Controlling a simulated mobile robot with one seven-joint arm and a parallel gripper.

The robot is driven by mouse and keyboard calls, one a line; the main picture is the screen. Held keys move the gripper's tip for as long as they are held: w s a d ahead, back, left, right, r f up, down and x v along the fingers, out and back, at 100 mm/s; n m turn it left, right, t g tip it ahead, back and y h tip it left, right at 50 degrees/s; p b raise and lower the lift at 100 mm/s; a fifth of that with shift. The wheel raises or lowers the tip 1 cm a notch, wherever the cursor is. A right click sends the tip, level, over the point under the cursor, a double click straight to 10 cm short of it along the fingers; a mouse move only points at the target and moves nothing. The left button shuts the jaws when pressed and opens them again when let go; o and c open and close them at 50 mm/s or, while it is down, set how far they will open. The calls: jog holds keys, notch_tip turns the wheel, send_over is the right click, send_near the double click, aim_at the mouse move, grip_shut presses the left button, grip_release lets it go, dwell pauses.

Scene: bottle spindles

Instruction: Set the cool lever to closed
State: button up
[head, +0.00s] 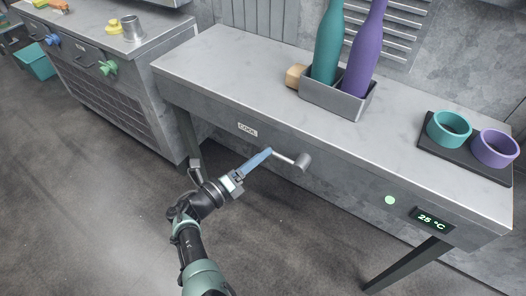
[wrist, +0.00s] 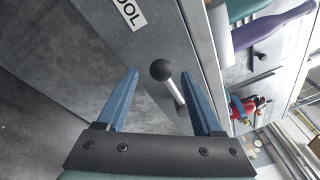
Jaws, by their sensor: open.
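The cool lever (head: 286,158) is a grey bar on the front of the metal table, below and right of the COOL label (head: 247,129). In the head view its thick grey end is at the right and its left end is at my fingertips. In the wrist view the lever's dark round knob (wrist: 161,70) and pale rod show between my fingers. My gripper (head: 267,153) has blue fingers and is open around the knob end; the wrist view (wrist: 160,74) shows gaps on both sides.
A teal bottle (head: 327,45) and a purple bottle (head: 365,50) stand in a grey holder (head: 338,97) on the table. Teal and purple rings (head: 449,129) sit on a dark tray at the right. A display (head: 432,219) reads 25 °C beside a green light (head: 390,200).

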jog(key=p+v, duration=0.2)
jog(key=v, duration=0.8)
jog(key=shift+s+a, duration=0.25)
